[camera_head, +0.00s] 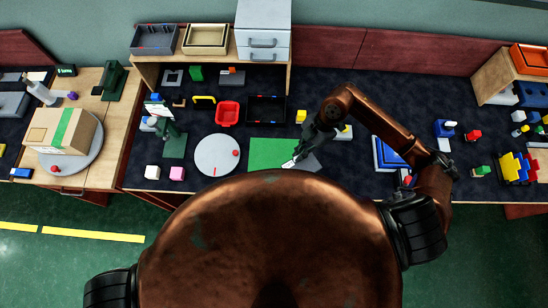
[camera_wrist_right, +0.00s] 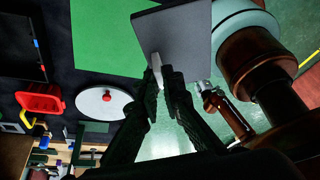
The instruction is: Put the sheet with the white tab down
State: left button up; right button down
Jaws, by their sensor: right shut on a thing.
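The grey sheet (camera_wrist_right: 182,32) has a small white tab (camera_wrist_right: 157,66) on its edge. My right gripper (camera_wrist_right: 160,80) is shut on this tab, and the sheet extends beyond the fingertips. In the head view the right gripper (camera_head: 299,155) is at the front of the dark table, and the sheet (camera_head: 309,163) shows just beside the right end of a green mat (camera_head: 268,151). I cannot tell whether the sheet touches the table. My left gripper is not in view.
A white round turntable (camera_head: 216,155) with a red knob lies left of the green mat. A red bin (camera_head: 228,113) and a black tray (camera_head: 266,110) stand behind. Stacked blue trays (camera_head: 389,154) lie to the right.

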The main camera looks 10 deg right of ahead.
jog(key=m, duration=0.2)
jog(key=s+m+t, duration=0.1)
jog(key=m, duration=0.1)
jog(key=shift+s+a+f+t, duration=0.1)
jog(key=shift+s+f+t, duration=0.1)
jog(key=shift+f+t, duration=0.15)
jog(key=shift+s+a+f+m+t, duration=0.15)
jog(key=shift+m+t, duration=0.1)
jog(key=shift+m, duration=0.25)
jog(key=shift+s+d+f+m+t, duration=0.1)
jog(key=shift+m+t, duration=0.1)
jog(key=shift+m, duration=0.3)
jog(key=shift+w+f, duration=0.1)
jog(key=shift+w, duration=0.05)
jog(key=shift+m, duration=0.3)
jog(key=w+a+f, duration=0.2)
jog(key=w+f, duration=0.1)
jog(key=w, duration=0.1)
jog(key=w+a+f, duration=0.1)
jog(key=w+f, duration=0.3)
jog(key=w+a+f, duration=0.2)
jog(key=w+f, duration=0.1)
jog(key=w, duration=0.1)
jog(key=shift+w+a+f, duration=0.15)
jog(key=shift+w+a, duration=0.2)
notch_tip(320, 180, down, 3)
jog(key=shift+r, duration=0.1)
jog(key=c, duration=2.1)
grip_release()
